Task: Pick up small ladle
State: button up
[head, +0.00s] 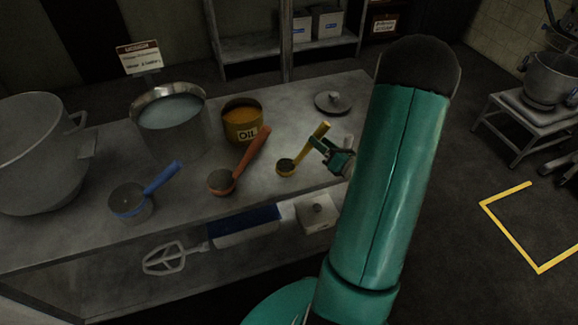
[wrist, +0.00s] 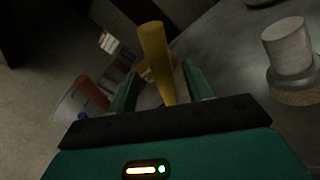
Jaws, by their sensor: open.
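The small ladle (head: 286,168) is the smallest of three ladles on the metal table, with a dark round cup and a yellow handle slanting up to the right. My gripper (head: 329,156) is just right of the handle in the head view, its fingers pointing left. In the wrist view, the yellow handle (wrist: 154,55) rises upright between the spread green fingers of my gripper (wrist: 160,72). The fingers are open, with gaps visible beside the handle. The handle's lower end is hidden behind the gripper's dark front edge.
An orange-handled ladle (head: 222,182) and a blue-handled ladle (head: 130,203) lie to the left. An oil can (head: 241,123), a steel pot (head: 170,128) and a lid (head: 333,102) stand behind. A pale cylinder (wrist: 288,43) is right of my gripper in the wrist view.

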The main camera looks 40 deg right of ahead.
jog(key=shift+w, duration=1.75)
grip_shut()
